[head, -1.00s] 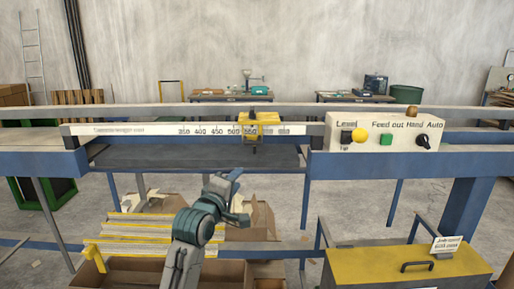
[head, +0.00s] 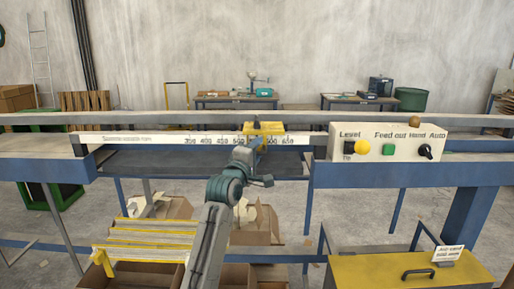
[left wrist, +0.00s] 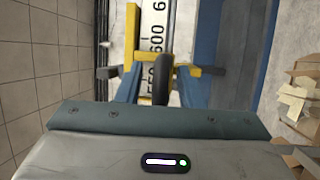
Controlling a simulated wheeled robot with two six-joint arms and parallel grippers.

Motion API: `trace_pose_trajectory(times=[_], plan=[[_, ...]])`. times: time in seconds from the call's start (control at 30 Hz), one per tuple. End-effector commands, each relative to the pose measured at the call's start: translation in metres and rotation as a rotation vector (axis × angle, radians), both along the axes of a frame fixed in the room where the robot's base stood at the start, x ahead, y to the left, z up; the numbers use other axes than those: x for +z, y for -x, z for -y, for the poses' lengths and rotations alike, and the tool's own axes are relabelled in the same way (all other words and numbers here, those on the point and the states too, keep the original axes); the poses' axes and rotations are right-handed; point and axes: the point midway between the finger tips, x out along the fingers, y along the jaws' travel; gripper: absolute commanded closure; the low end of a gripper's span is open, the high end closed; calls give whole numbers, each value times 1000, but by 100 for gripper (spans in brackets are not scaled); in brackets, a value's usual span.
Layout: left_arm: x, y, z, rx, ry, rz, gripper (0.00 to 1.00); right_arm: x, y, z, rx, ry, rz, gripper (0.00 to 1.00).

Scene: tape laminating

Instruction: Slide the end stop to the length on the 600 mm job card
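The yellow end stop (head: 263,128) sits on the white printed scale (head: 150,139) of the rail, near the 550 mark, with 600 just to its right. My left gripper (head: 250,153) is raised in front of the stop and partly covers it. In the left wrist view, the stop's yellow frame (left wrist: 132,40) and dark round knob (left wrist: 166,78) show between my two blue fingers, which stand apart on either side. I cannot tell whether they touch it. The job card (head: 448,253) stands on a yellow-topped box at the lower right; its print is too small to read surely.
A control panel (head: 385,143) with yellow and green buttons and a black knob stands right of the scale. Yellow-edged strips (head: 150,240) and open cartons (head: 255,220) lie below the rail. The rail looks clear on both sides of the stop.

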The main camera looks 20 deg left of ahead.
Motion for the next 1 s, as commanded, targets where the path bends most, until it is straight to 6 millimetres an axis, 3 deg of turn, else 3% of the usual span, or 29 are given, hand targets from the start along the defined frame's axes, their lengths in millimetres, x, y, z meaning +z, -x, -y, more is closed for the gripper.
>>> trace_pose_trajectory(times=[0.3,0.47,0.67,1.0], plan=[[0,-2,0,0,0,1,68,0,0,0,0,0,-1,64],[1,-2,0,0,0,2,99,0,0,-1,0,-1,-2,64],[3,-2,2,0,1,5,100,1,0,-5,-2,-5,-2,64],[6,-14,42,0,1,11,100,9,0,-7,-2,-8,-1,64]])
